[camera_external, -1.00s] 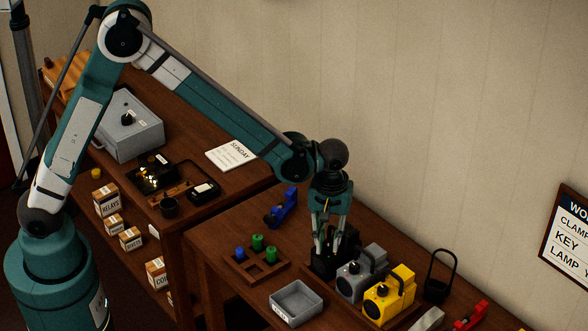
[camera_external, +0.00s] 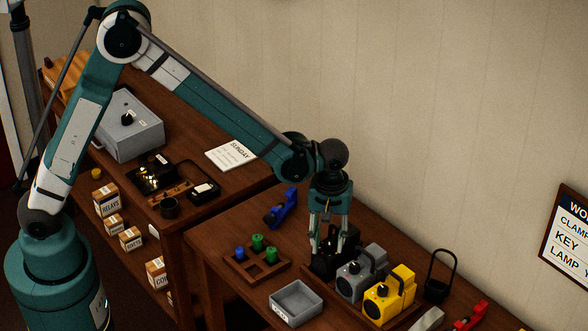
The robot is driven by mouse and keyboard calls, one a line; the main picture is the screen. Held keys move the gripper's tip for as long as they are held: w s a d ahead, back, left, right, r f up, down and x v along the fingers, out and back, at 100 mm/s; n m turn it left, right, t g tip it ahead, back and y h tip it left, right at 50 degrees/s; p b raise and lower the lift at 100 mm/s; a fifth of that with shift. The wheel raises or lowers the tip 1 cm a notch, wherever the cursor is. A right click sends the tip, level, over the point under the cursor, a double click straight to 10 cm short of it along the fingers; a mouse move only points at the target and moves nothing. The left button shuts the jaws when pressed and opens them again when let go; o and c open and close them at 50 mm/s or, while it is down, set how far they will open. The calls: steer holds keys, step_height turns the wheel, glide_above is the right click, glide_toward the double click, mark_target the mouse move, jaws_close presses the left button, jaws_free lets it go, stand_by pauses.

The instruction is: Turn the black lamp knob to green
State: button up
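The black lamp (camera_external: 323,268) stands on the right-hand bench, at the left end of a row of lamps. My gripper (camera_external: 328,254) points straight down over it, with its fingers at the lamp's top or front. The black knob is hidden behind the fingers or too dark to make out, so its setting does not show. I cannot tell whether the fingers touch the knob or are closed on it.
A grey lamp (camera_external: 358,281) and a yellow lamp (camera_external: 388,298) stand close on the right. A wooden peg tray (camera_external: 272,268) with blue and green pegs is on the left. A grey bin (camera_external: 296,303) is in front. A blue clamp (camera_external: 282,208) lies behind.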

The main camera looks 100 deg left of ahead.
mark_target(328, 242)
steer(key=shift+m+p, duration=0.4)
steer(key=shift+r+m+p, duration=0.1)
steer(key=shift+m+p, duration=0.75)
steer(key=shift+m, duration=0.15)
step_height(328, 242, up, 7)
steer(key=shift+r+b, duration=0.2)
steer(key=shift+b, duration=0.15)
steer(key=s+d+r+m+t+b, duration=0.2)
steer(key=s+d+b, duration=0.4)
steer(key=s, duration=0.5)
steer(key=s+d+r+m+t+b, duration=0.2)
steer(key=s+d+r+m+b, duration=0.3)
steer(key=s, duration=0.6)
steer(key=shift+d+m+b, duration=0.75)
steer(key=shift+d+m, duration=0.45)
steer(key=shift+d, duration=0.45)
steer(key=shift+t, duration=0.3)
